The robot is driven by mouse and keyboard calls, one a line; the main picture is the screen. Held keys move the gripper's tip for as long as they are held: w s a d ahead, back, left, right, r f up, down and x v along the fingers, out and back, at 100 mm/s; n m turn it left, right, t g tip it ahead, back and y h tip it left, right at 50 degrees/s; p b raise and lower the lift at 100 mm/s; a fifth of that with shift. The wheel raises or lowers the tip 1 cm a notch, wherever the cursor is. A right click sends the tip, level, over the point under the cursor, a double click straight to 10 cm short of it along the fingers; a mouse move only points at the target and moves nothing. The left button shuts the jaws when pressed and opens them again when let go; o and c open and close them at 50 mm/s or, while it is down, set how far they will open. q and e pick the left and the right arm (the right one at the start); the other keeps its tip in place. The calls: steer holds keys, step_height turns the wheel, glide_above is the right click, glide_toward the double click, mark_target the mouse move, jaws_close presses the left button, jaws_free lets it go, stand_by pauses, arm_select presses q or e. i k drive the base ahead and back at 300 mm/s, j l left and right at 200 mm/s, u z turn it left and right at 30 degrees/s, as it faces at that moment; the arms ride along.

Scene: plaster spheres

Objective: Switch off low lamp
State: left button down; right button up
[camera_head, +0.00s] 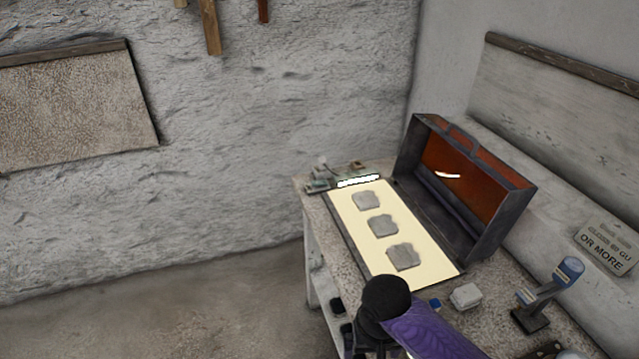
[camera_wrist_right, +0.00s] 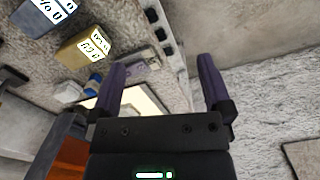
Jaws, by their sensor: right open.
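A low bright white bar (camera_head: 358,181), likely the low lamp, glows at the far end of the pale mat (camera_head: 345,215) on the workbench. I see no clear switch on it. The black and purple parts of my right arm show at the bottom of the head view, at the near edge of the bench. In the right wrist view, my right gripper (camera_wrist_right: 161,63) is open, its two purple fingers wide apart with nothing between them. The mat (camera_wrist_right: 150,104) shows partly behind the fingers. My left gripper is in neither view.
Several grey flat pieces lie on the mat. An open dark case (camera_head: 490,220) with an orange-red lining stands along the mat's right side. A white block (camera_head: 466,296) and a blue-topped stand (camera_head: 548,292) are nearer. Small items crowd the far end. Rough walls close off the back.

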mark_target(320, 182)
steer(key=i+j+z, duration=0.2)
steer(key=i, duration=0.4)
steer(key=i+j+z, duration=0.2)
steer(key=i+j, duration=0.25)
steer(key=i, duration=0.15)
steer(key=i+j+z, duration=0.2)
steer(key=i+j, duration=0.3)
steer(key=i, duration=0.1)
